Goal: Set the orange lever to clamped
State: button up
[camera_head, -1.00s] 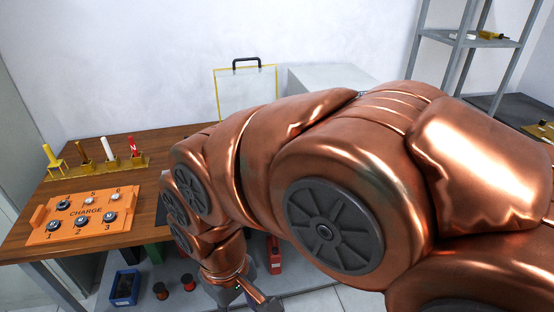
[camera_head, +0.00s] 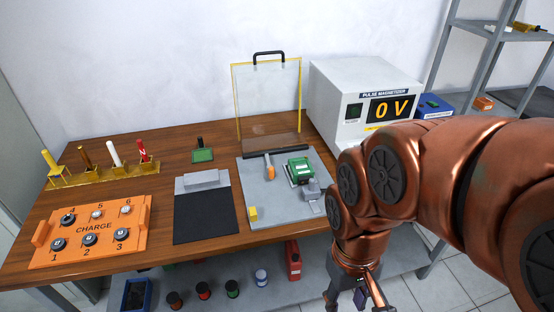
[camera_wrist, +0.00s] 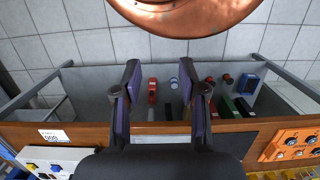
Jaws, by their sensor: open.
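The orange lever (camera_head: 269,166) stands on the grey fixture plate (camera_head: 262,203) on the wooden bench. It is small here, and I cannot tell its setting. A green block (camera_head: 299,169) sits in the fixture just right of it. My gripper (camera_head: 354,301) hangs in front of the bench's front edge, right of and well apart from the lever. In the wrist view my gripper (camera_wrist: 160,85) shows two separated, empty fingers, with the lower shelf and floor behind them. I cannot make out the lever in the wrist view.
The pulse magnetizer (camera_head: 345,88), reading 0 V, stands right of the fixture. A clear yellow-framed shield (camera_head: 268,95) stands upright behind the plate. An orange CHARGE tray (camera_head: 92,250) and a dark mat (camera_head: 205,218) lie to the left. A lower shelf holds several items.

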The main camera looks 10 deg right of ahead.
aim_at(269, 163)
jog(key=i, duration=0.35)
jog(key=k, duration=1.3)
jog(key=u, duration=0.65)
jog(key=i, duration=1.75)
jog(key=z, duration=0.55)
